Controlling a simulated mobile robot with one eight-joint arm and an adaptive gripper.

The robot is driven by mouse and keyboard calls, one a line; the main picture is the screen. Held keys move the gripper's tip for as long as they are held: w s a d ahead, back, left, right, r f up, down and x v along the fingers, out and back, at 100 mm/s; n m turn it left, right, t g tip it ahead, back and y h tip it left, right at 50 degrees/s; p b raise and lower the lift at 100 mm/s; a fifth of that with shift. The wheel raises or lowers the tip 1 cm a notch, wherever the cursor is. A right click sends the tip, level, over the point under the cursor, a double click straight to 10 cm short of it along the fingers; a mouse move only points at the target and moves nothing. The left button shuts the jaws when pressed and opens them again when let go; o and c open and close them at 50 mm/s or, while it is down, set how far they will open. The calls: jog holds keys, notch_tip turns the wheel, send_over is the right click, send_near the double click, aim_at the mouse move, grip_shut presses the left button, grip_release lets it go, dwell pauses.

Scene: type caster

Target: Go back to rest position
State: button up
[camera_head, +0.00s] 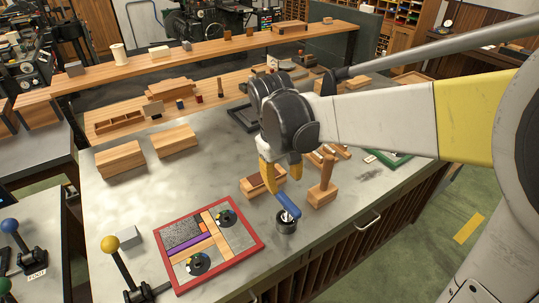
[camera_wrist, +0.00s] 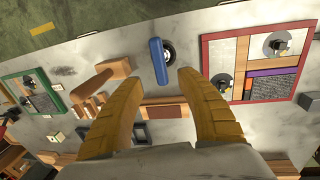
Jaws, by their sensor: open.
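My gripper (camera_head: 282,178) is open, its yellow fingers pointing down over the front part of the grey worktop (camera_head: 150,202). In the wrist view my gripper (camera_wrist: 160,80) shows its two fingers spread with nothing held between them. A blue-handled tool (camera_head: 288,205) leans in a small dark round cup (camera_head: 286,226) just below the fingers. In the wrist view the blue handle (camera_wrist: 157,60) lies just beyond the fingertips, at the gap between them. I cannot tell the exact clearance between handle and fingers.
A red-framed tray (camera_head: 258,238) with type pieces lies left of the cup. A wooden mallet (camera_head: 322,194) stands right of it, with a wooden block (camera_head: 252,188) behind. A green-framed tray (camera_head: 392,162) is farther right. Levers with yellow (camera_head: 110,244) and blue knobs stand at left.

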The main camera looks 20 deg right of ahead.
jog(key=shift+s, duration=0.1)
jog(key=s+d+f+m+t+y+b, duration=0.1)
jog(key=s+m+t+b, duration=0.2)
jog(key=s, duration=0.9)
jog(key=t+b, duration=0.2)
jog(key=t, duration=0.1)
jog(key=shift+d+f+m+t+y, duration=0.2)
jog(key=shift+d+m+t+y, duration=0.1)
jog(key=shift+d+y, duration=0.1)
